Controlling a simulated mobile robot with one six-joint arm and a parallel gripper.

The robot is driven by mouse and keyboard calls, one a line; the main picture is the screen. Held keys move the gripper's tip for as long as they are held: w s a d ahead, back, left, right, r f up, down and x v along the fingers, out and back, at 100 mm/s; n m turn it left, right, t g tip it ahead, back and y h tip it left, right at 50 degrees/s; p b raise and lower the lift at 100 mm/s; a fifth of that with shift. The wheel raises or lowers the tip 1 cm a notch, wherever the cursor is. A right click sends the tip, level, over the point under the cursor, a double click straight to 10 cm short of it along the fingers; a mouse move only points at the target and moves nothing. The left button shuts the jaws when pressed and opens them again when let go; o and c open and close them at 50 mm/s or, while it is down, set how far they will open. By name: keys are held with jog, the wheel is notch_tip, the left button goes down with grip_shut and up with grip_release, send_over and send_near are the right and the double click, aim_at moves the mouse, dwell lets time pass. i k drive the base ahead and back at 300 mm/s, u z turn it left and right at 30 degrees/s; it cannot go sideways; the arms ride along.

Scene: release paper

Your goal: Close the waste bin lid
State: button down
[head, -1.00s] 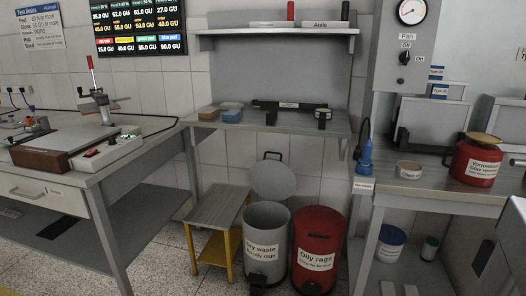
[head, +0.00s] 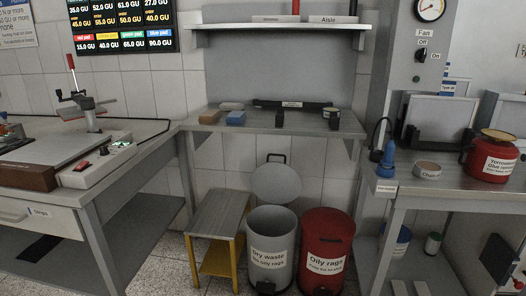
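The grey waste bin (head: 270,250), labelled "Dry waste, no oily rags", stands on the floor below the back bench. Its round grey lid (head: 277,184) is open, tilted up behind the rim, with a dark handle at its top edge. A red bin (head: 326,250) labelled "Oily rags" stands right beside it, with its top closed. My gripper does not show in the head view.
A small step stool (head: 217,222) with yellow legs stands just left of the grey bin. Benches lie left, behind and right. The right bench (head: 440,187) holds a blue bottle (head: 387,160) and a red can (head: 491,157). Some floor shows in front.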

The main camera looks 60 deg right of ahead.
aim_at(275, 182)
jog(key=z, duration=0.5)
jog(key=i, duration=1.2)
jog(key=u, duration=0.1)
